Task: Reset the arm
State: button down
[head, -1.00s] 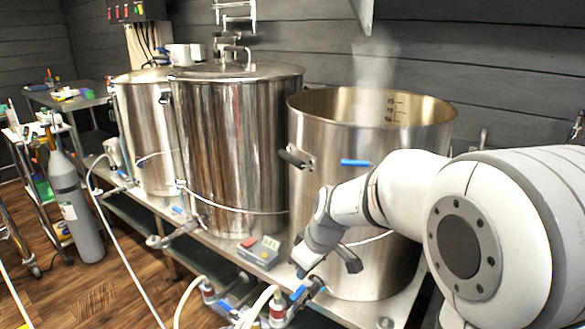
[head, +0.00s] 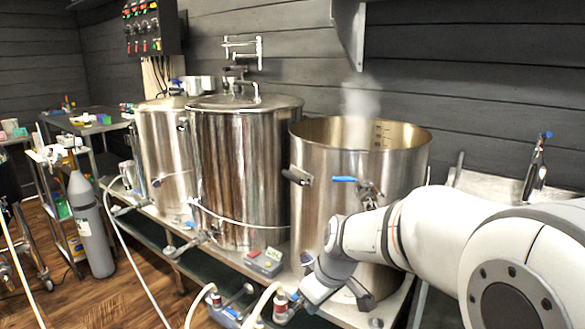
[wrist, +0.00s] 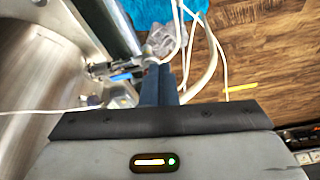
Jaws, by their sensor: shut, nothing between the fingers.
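My gripper (wrist: 160,75) is shut and empty; its two dark fingers lie together in the wrist view. In the head view my white arm reaches in from the lower right, and its wrist end is in front of the lower part of the open steaming kettle (head: 312,170). The fingers cannot be made out clearly there. In the wrist view the kettle's steel wall (wrist: 40,75) is at the left, and a blue-handled valve (wrist: 122,76) is just left of the fingers. I cannot tell whether they touch.
Two lidded steel vessels (head: 235,165) stand left of the kettle on a steel bench. A small box with red and green buttons (head: 265,262) sits at the bench's front. Pale hoses (head: 205,300) and valves hang below. A grey gas cylinder (head: 90,230) stands on the wooden floor.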

jog(key=s+d+r+m+h+p, duration=0.1)
jog(key=s+d+r+m+p, duration=0.3)
jog(key=s+r+p, duration=0.4)
jog(key=s+d+r+m+h+p, duration=0.1)
jog(key=s+d+r+m+p, duration=0.3)
jog(key=s+r+p, duration=0.5)
notch_tip(320, 180, up, 4)
jog(key=shift+d+r+m+h+p, duration=0.3)
jog(key=shift+d+p, duration=0.45)
jog(key=shift+d, duration=0.4)
jog(key=shift+w, duration=0.1)
